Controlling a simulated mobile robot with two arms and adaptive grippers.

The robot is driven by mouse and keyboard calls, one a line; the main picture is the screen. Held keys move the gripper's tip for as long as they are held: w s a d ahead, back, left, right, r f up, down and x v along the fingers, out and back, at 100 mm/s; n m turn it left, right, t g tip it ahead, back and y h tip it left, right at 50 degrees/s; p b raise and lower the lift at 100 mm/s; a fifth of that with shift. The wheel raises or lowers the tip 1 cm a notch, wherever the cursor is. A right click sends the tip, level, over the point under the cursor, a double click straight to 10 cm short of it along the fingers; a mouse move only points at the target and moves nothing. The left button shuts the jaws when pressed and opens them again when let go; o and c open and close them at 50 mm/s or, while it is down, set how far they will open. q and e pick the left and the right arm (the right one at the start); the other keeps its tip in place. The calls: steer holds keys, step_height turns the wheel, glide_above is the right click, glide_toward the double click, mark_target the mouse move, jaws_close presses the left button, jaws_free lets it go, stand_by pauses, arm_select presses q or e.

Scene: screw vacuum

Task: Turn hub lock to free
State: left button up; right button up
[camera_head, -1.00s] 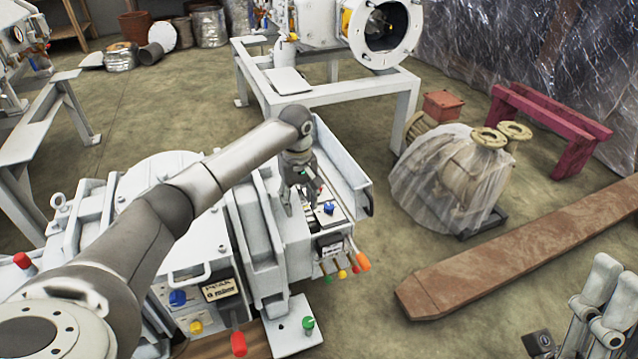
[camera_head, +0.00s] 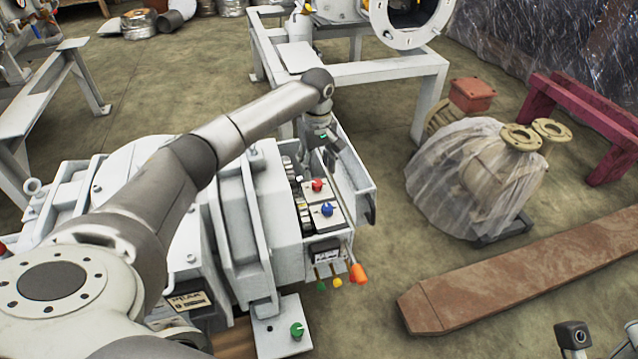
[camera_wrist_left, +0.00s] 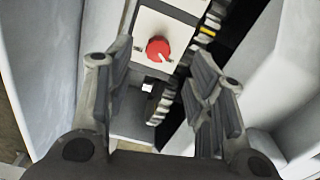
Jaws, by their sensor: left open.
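A red knob (camera_head: 318,185) with a white mark sits on a light plate in the open side box (camera_head: 368,205) of the white machine. In the left wrist view the red knob (camera_wrist_left: 158,48) lies ahead between the fingers, apart from both. A blue knob (camera_head: 327,209) is just in front of it. No readable label shows which knob is the hub lock. My left gripper (camera_head: 322,151) is over the rear of the box, behind the red knob. In its wrist view the left gripper (camera_wrist_left: 158,75) has its fingers wide apart with nothing between them.
Small coloured levers, one with an orange handle (camera_head: 358,273), stick out of the box front. A green knob (camera_head: 297,331) is on a low plate. A plastic-wrapped part (camera_head: 455,185) and a rusty beam (camera_head: 530,270) lie on the floor at right.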

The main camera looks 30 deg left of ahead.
mark_target(318, 183)
arm_select(q)
step_height(318, 183, down, 6)
steer(key=shift+w+f+b, duration=0.1)
steer(key=shift+b, duration=1.05)
steer(key=shift+c, duration=0.2)
steer(key=c, duration=1)
